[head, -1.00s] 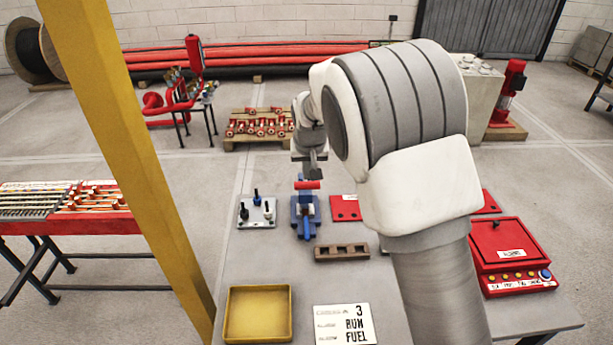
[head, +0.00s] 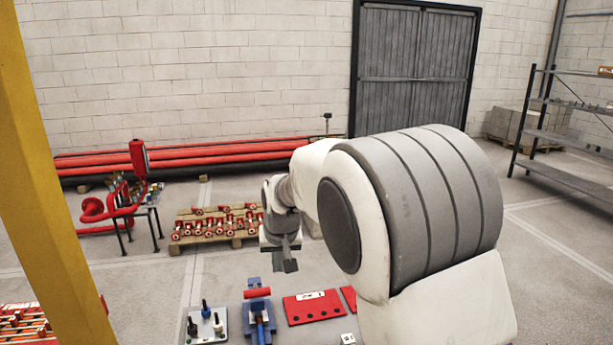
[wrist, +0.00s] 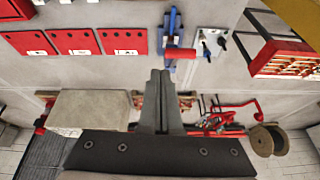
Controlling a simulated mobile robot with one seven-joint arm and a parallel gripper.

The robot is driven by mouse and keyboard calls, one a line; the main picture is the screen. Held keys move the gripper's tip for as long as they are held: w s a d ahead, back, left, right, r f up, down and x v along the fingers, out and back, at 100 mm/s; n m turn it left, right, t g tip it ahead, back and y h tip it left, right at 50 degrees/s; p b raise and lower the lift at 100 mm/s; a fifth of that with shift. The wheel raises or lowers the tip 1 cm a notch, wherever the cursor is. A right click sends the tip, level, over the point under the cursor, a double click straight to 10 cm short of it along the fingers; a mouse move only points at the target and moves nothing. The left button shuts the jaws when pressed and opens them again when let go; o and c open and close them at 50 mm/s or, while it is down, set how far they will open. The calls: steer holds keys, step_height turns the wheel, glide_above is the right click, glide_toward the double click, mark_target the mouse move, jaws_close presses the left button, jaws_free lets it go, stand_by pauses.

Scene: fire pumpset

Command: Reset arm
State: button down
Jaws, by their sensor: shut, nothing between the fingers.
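My gripper (head: 286,266) is small there, pointing down, above and slightly right of a blue fixture (head: 262,325) with a red handle (head: 257,293). In the wrist view my gripper (wrist: 160,72) has its two grey fingers together with nothing between them. The blue fixture (wrist: 172,22) and the red handle (wrist: 181,53) show just beyond the fingertips, with no visible grip on them.
A white plate with knobs (head: 205,328) lies left of the fixture, and a red panel (head: 312,307) lies right. A yellow post (head: 50,180) stands at the left. Beyond are a pallet of red fittings (head: 215,228) and a shelf rack (head: 565,140). Open floor lies between.

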steer(key=s+d+r, duration=0.7)
steer(key=d, duration=0.1)
steer(key=s+d, duration=0.4)
steer(key=s, duration=0.4)
steer(key=s+d+r+m+h, duration=0.1)
steer(key=s+d, duration=0.3)
steer(key=s, duration=0.4)
steer(key=s+d+r+m+t, duration=0.1)
steer(key=s+d, duration=0.4)
steer(key=s, duration=0.2)
steer(key=shift+s, duration=0.4)
